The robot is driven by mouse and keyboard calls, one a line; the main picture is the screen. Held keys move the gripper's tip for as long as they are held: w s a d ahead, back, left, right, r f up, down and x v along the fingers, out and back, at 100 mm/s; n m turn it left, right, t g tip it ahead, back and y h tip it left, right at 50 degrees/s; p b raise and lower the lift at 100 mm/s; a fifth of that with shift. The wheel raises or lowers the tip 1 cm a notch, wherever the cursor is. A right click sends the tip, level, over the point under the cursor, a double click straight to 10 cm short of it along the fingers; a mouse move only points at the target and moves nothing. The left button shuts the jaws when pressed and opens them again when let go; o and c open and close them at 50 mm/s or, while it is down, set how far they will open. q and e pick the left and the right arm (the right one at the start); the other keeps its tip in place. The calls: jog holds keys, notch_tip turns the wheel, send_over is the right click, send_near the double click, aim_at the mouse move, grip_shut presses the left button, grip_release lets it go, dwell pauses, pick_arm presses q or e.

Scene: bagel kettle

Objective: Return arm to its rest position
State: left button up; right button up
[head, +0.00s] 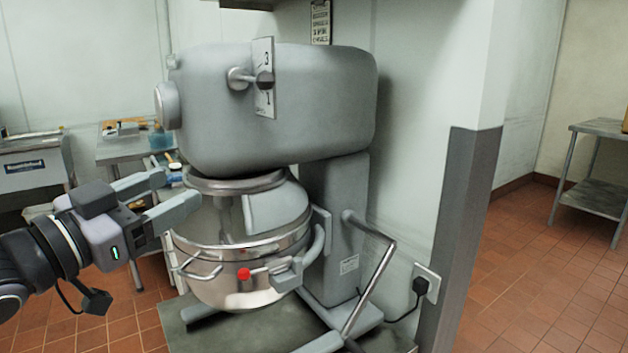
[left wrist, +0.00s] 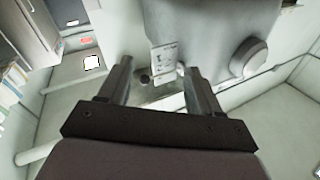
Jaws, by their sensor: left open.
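My left gripper (head: 172,196) reaches in from the left in the head view, in front of the mixer's bowl and below its head. Its two fingers are spread apart with nothing between them. In the left wrist view the open fingers (left wrist: 155,80) point toward the grey mixer head with its lever and number plate (left wrist: 165,62). The large grey mixer (head: 275,105) stands in the middle of the head view, with a shiny steel bowl (head: 240,235) under its head. I cannot tell whether a finger touches the bowl. My right gripper is not in view.
A bent metal handle (head: 372,285) sticks out at the mixer's right. A wall corner (head: 470,200) with a power socket (head: 425,283) stands beside it. A worktable (head: 125,150) with several small items is behind at left. A metal shelf table (head: 595,165) is far right; tiled floor there is clear.

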pick_arm(q)
notch_tip(320, 180, down, 28)
jog(key=s+n+g+y+p, duration=0.1)
jog(key=s+n+g+y, duration=0.1)
jog(key=n+y, duration=0.3)
jog(key=s+a+f+n+g+y, duration=0.1)
jog(key=s+f+g+y, duration=0.1)
jog(key=s+f, duration=1.5)
notch_tip(320, 180, down, 3)
jog(key=shift+s+a+r+n+g+y+p, duration=0.15)
jog(key=shift+n+g+y+p, duration=0.2)
jog(key=shift+g, duration=0.55)
jog(key=c, duration=0.4)
